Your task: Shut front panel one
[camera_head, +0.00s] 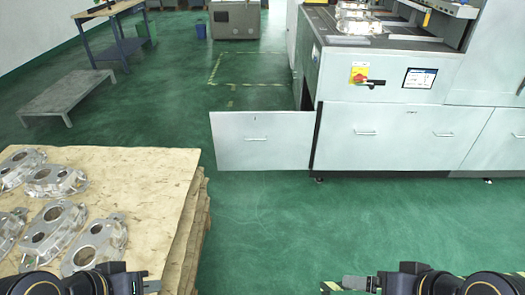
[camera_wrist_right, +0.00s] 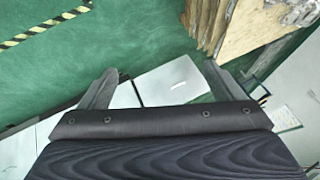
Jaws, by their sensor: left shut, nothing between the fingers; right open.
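A pale grey front panel (camera_head: 263,140) with a small handle stands swung open at the left end of the machine. A dark gap shows between it and the machine body (camera_head: 308,92). The other front panels (camera_head: 385,135) sit flush in the machine's front. My left gripper (camera_head: 151,286) is at the bottom left of the head view, shut and empty, beside the wooden stack. My right gripper (camera_head: 348,285) is at the bottom right, over open floor and apart from the panels. In the right wrist view its fingers (camera_wrist_right: 158,88) are spread, with pale panels (camera_wrist_right: 172,82) beyond them.
A wooden pallet stack (camera_head: 160,205) with several aluminium castings (camera_head: 50,225) stands at the left. A low grey platform (camera_head: 68,95) and a workbench (camera_head: 115,38) are farther back. The green floor (camera_head: 265,220) before the panels is clear.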

